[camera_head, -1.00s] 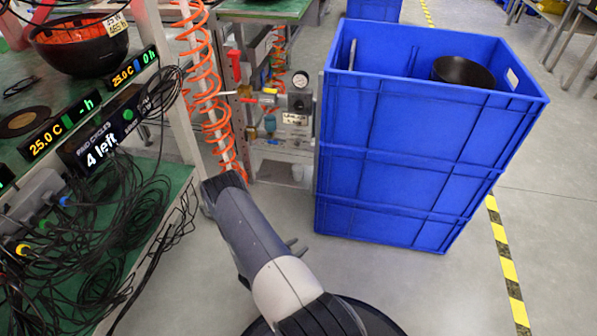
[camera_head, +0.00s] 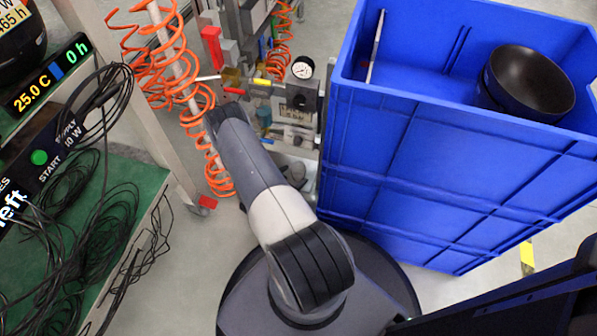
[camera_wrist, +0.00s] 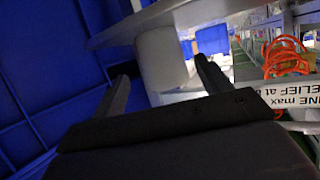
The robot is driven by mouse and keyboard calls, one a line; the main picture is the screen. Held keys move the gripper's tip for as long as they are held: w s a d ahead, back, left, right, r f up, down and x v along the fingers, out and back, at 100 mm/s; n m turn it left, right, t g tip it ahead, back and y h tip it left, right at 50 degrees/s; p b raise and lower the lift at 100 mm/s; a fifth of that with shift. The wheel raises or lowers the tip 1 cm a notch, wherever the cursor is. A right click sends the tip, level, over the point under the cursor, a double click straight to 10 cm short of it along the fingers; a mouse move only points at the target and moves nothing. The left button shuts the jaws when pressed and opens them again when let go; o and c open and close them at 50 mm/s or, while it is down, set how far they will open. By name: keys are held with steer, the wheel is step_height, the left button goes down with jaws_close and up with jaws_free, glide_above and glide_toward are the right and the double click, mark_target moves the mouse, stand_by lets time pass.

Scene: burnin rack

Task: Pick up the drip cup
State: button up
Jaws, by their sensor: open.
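The drip cup looks to be the pale, round-sided vessel (camera_wrist: 160,52) in the wrist view, beyond and between my fingertips. In the head view a small greyish cup (camera_head: 298,172) shows low on the air-line stand, partly hidden by my arm. My gripper (camera_wrist: 161,70) is open, with one dark finger on each side of the pale vessel in the picture. I cannot tell how deep the fingers reach or whether they touch it. My gripper is hidden behind my arm in the head view.
The stand carries a pressure gauge (camera_head: 302,68). Orange coiled hoses (camera_head: 190,100) hang at its left. A green bench (camera_head: 120,225) with tangled black cables is at left.

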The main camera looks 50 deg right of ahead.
mark_target(302, 168)
steer(key=shift+w+d+f, duration=0.1)
steer(key=shift+d+f, duration=0.05)
steer(key=shift+d, duration=0.25)
steer(key=b+x, duration=0.2)
steer(key=x, duration=0.3)
steer(key=shift+w+f, duration=0.1)
steer(key=shift+w, duration=0.05)
steer(key=shift+c, duration=0.5)
steer(key=c, duration=0.9)
steer(key=shift+c, duration=0.2)
